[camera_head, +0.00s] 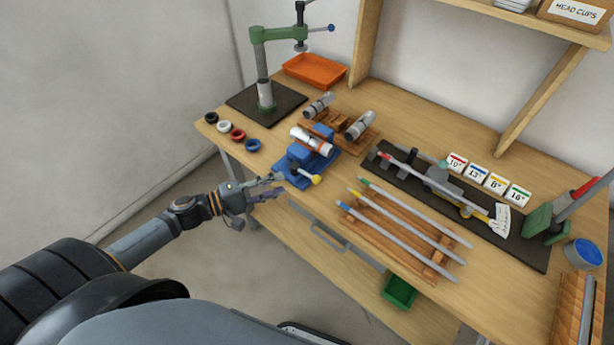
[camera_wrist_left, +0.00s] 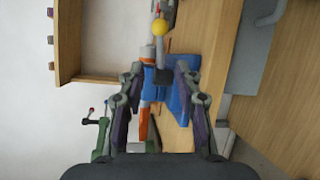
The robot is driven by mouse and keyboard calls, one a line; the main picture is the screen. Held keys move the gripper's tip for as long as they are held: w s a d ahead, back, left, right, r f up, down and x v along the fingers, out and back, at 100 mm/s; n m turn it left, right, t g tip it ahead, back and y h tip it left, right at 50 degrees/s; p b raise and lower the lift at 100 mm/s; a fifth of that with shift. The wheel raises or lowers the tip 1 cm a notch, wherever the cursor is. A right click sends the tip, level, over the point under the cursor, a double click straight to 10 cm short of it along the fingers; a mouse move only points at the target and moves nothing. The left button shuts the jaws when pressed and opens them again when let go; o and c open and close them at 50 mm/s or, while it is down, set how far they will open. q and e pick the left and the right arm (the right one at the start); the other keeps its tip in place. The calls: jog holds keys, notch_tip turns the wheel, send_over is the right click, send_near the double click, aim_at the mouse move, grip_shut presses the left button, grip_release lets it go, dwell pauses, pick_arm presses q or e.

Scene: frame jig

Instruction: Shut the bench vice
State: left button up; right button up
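The blue bench vice (camera_head: 304,163) stands at the front edge of the wooden bench. The vice handle with a yellow knob (camera_head: 316,180) points toward the front right. My left gripper (camera_head: 277,186) is open and empty, just left of and in front of the vice, apart from it. In the left wrist view the vice (camera_wrist_left: 177,92) shows between and beyond the open fingers (camera_wrist_left: 159,78), with the yellow knob (camera_wrist_left: 159,27) above. My right gripper is not in view.
Several coloured rings (camera_head: 238,135) lie left of the vice. A green press (camera_head: 265,95) stands behind. Wooden cradles with grey tubes (camera_head: 359,125) sit behind right, and a rack of long rods (camera_head: 400,232) lies to the right. A drawer handle (camera_head: 328,237) is below the bench edge.

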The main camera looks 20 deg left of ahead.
aim_at(308, 174)
pick_arm(q)
jog(key=x, duration=0.9)
jog(key=shift+w+d+p, duration=0.1)
jog(key=shift+w+p, duration=0.15)
jog(key=shift+p, duration=0.1)
jog(key=shift+w+d+f, duration=0.1)
jog(key=shift+w+d, duration=0.1)
jog(key=shift+d, duration=0.1)
grip_shut()
